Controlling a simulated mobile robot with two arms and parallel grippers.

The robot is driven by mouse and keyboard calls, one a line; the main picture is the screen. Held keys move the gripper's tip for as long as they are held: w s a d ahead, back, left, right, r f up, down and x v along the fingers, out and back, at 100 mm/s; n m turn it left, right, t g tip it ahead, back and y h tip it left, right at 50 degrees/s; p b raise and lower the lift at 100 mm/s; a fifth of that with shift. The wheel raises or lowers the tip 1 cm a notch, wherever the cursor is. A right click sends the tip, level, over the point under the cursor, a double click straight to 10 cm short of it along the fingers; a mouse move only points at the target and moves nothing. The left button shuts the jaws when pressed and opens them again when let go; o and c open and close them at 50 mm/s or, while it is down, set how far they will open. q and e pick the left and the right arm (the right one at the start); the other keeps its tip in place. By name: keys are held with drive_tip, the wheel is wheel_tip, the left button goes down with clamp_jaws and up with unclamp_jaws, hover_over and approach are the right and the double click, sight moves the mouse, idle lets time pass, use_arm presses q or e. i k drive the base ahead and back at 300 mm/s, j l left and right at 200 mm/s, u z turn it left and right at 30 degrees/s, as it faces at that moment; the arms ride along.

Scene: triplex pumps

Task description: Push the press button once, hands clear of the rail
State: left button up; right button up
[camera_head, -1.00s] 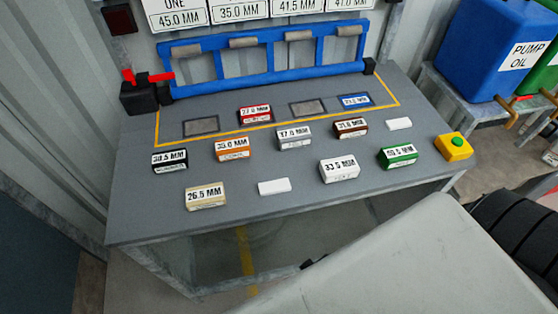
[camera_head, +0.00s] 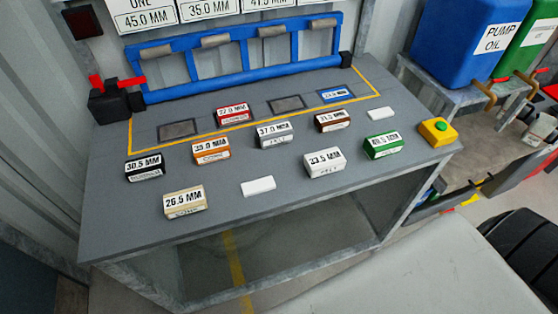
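The press button (camera_head: 441,125) is a green round cap on a yellow box (camera_head: 437,134) at the right end of the grey bench. The blue rail (camera_head: 235,75) runs along the back of the bench, with several grey rollers on its top bar. Near the rail, inside a yellow outline, a red block (camera_head: 233,113) and a blue block (camera_head: 337,95) sit beside dark square plates. Neither of my grippers is in view, and nothing touches the button or the rail.
Labelled blocks stand across the bench (camera_head: 120,225), including a green one (camera_head: 383,145) left of the button box. Blank white pieces (camera_head: 258,187) lie among them. A black box with a red handle (camera_head: 113,103) stands left of the rail. Oil containers (camera_head: 470,40) stand at the right.

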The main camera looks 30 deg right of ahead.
sight(441, 127)
drive_tip(key=j+z, duration=0.2)
drive_tip(key=z, duration=1.8)
